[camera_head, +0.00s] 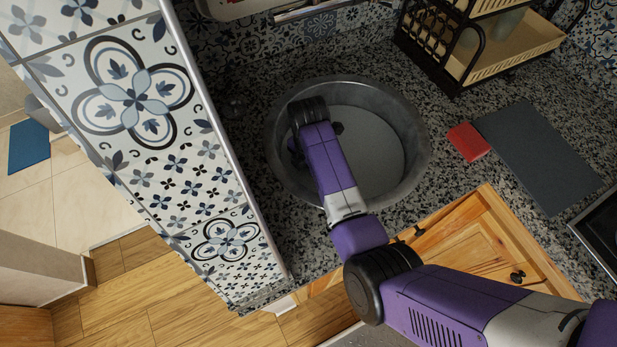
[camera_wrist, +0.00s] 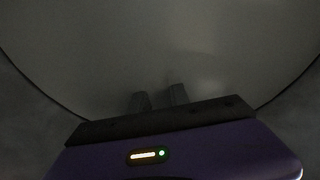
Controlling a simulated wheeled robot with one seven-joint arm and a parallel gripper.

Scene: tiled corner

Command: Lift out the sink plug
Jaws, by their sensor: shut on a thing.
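The round metal sink (camera_head: 412,150) is set in the speckled counter, with a plain grey bottom. My arm reaches down into it, and its links cover most of my gripper in the head view. In the wrist view my gripper (camera_wrist: 159,95) shows two dark fingers a small gap apart, against the dim grey inside of the sink (camera_wrist: 80,50). It is shut on the sink plug, low in the sink. The plug itself cannot be made out in either view; it is hidden at the fingertips or lost in the dark.
A red sponge (camera_head: 467,142) and a dark grey mat (camera_head: 540,155) lie on the counter right of the sink. A dish rack (camera_head: 510,52) stands at the back right. A patterned tiled wall (camera_head: 135,110) rises close on the left. Wooden cabinet doors (camera_head: 480,250) are below.

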